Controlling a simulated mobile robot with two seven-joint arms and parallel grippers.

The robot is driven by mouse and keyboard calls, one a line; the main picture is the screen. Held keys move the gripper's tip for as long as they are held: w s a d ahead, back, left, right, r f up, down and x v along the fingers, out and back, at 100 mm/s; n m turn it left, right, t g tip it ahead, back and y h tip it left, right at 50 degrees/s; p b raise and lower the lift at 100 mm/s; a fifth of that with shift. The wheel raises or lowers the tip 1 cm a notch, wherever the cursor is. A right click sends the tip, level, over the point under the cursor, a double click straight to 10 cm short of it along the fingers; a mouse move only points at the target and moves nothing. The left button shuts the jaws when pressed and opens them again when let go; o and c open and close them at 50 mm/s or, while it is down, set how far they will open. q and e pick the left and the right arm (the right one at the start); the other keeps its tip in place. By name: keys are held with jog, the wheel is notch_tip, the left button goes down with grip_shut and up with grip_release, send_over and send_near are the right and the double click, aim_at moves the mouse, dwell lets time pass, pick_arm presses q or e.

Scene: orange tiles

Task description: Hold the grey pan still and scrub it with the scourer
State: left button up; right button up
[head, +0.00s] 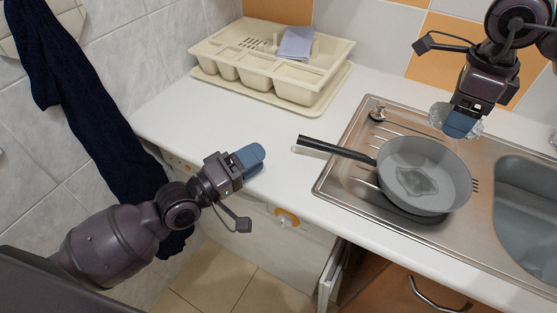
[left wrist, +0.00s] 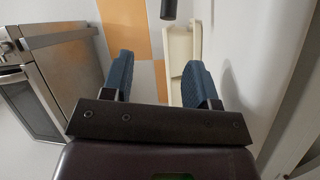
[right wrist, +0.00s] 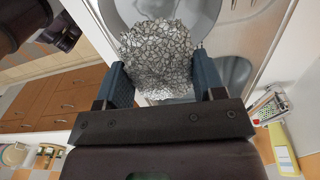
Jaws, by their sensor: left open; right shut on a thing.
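The grey pan (head: 425,160) sits on the ribbed drainer of the steel sink, with a darker patch in its middle. Its black handle (head: 335,148) points left over the counter. The handle's end also shows at the top of the left wrist view (left wrist: 169,9). My left gripper (head: 252,160) is open and empty at the counter's front edge, left of the handle and apart from it. My right gripper (head: 462,124) is shut on the silvery scourer (right wrist: 157,52), above the pan's back rim. The scourer partly shows behind the fingers in the head view (head: 438,114).
A cream dish rack (head: 230,66) with a lilac cloth (head: 296,43) stands at the back left. The sink basin (head: 525,210) lies right of the pan. The counter between rack and handle is clear. A dark towel (head: 85,110) hangs at left. A cupboard door (head: 331,275) stands open below.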

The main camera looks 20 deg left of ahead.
aim_at(312, 143)
pick_arm(q)
jog(key=shift+d+f+m+g+h, duration=0.1)
jog(key=shift+d+m+g+h, duration=0.1)
jog(key=shift+d+g, duration=0.35)
jog(key=shift+d+f+m+g+h, duration=0.1)
jog(key=shift+d+g+h, duration=0.1)
jog(key=shift+g, duration=0.55)
jog(key=x, duration=1.2)
grip_shut()
dwell(1.0)
